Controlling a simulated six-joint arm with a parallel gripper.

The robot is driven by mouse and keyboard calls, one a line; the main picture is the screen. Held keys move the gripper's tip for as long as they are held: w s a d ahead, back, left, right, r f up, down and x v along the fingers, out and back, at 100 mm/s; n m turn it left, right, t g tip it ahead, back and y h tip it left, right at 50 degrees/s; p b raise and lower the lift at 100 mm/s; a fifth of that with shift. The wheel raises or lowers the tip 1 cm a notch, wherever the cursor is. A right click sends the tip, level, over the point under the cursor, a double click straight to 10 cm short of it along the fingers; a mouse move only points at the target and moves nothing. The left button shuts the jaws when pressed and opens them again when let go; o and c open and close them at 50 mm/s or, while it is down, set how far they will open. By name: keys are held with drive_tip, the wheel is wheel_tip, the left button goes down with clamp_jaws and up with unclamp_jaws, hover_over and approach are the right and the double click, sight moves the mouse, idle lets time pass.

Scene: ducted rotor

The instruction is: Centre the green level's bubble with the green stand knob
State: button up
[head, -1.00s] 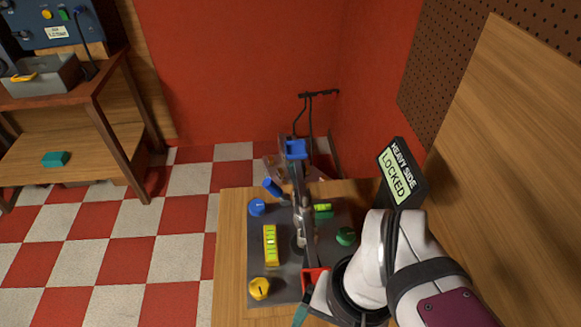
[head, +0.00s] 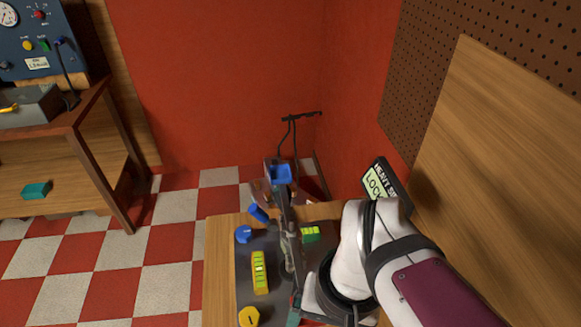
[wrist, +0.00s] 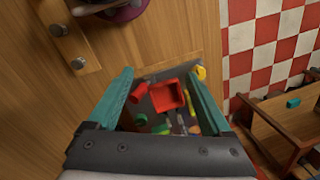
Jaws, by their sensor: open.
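The green level (head: 311,233) lies on the dark stand plate (head: 245,290), right of the central upright; its bubble is too small to judge. The green stand knob is hidden behind my arm in the head view. In the wrist view, a small green piece (wrist: 162,129) shows low between the fingers; I cannot tell whether it is the knob. My gripper (wrist: 160,75) is open, its teal fingers apart with nothing held between them. In the head view it is mostly hidden behind my wrist, with a teal fingertip at the plate's front right.
A yellow level (head: 260,272), yellow knob (head: 249,316) and blue knob (head: 243,234) sit on the plate's left. A red tray (wrist: 168,97) shows in the wrist view.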

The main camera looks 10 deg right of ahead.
drive_tip(key=w+d+f+n+h, duration=0.1)
drive_tip(key=w+d+n, duration=0.4)
drive_tip(key=w, duration=0.6)
drive_tip(key=w+d+f+n+h, duration=0.1)
drive_tip(key=w+d+n, duration=0.35)
drive_tip(key=w, duration=0.55)
drive_tip(key=f, duration=1.5)
drive_tip(key=shift+w+d+f, duration=0.1)
drive_tip(key=shift+d+f, duration=0.15)
drive_tip(key=shift+d, duration=0.1)
clamp_jaws()
